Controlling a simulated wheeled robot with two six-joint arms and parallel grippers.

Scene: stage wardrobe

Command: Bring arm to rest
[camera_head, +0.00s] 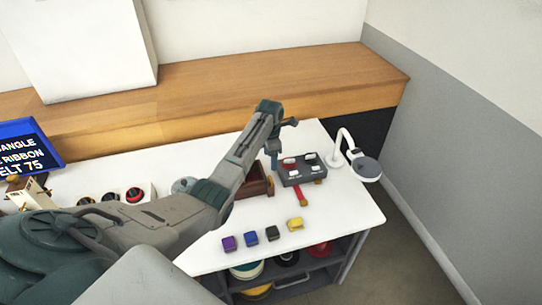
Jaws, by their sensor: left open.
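My left arm (236,168) reaches in from the left, over the white table (340,215). My left gripper (273,160) hangs down at the arm's far end, just left of a dark grey holder with white and red pieces (291,178). The gripper is small in this view and nothing shows held in it. A brown wooden box (268,186) stands just below it, partly hidden by the arm. I cannot tell whether the gripper touches anything. My right gripper is not in view.
A white lamp (367,169) stands at the table's right edge. A red strip with a tan end (300,196) and several small coloured blocks (272,233) lie in front. A blue-framed sign (27,146) is at left. Shelves (325,262) hold round items below. The table's front right is clear.

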